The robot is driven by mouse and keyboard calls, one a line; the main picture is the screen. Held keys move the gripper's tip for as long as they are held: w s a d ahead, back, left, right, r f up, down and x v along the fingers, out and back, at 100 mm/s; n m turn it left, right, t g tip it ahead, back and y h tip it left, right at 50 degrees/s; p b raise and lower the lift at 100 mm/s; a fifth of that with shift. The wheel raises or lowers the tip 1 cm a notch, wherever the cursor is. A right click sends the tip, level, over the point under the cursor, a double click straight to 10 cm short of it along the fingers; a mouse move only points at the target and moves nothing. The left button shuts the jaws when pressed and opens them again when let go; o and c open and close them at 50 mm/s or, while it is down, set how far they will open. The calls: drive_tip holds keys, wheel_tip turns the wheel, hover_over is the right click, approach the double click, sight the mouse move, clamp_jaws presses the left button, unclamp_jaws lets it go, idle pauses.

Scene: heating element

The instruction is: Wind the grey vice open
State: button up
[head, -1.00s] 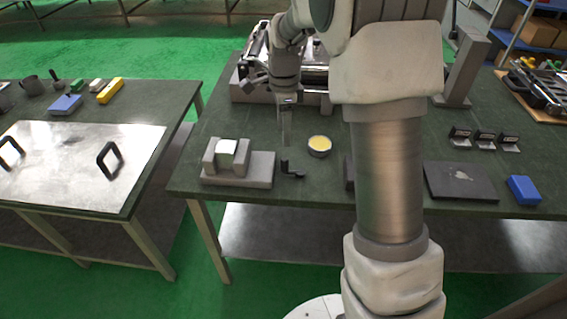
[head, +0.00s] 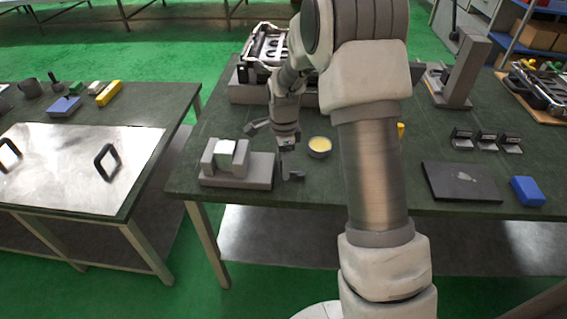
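The grey vice (head: 257,171) stands near the front edge of the middle table. A pale block (head: 226,150) sits between its two jaws, and I cannot tell a gap there. The vice's dark crank handle is at its right end, now largely hidden by my gripper (head: 287,172). My gripper points down at the crank, with its fingertips at or very close to it. The fingers are too small and overlapped to show whether they are open or shut, or whether they touch the handle.
A round tin with yellow contents (head: 319,146) stands close to the right of my gripper. A dark flat plate (head: 461,182) and a blue block (head: 527,190) lie further right. A metal rig (head: 265,48) stands at the back. My arm hides part of the table's middle.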

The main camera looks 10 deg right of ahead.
clamp_jaws()
drive_tip(key=shift+s, duration=0.1)
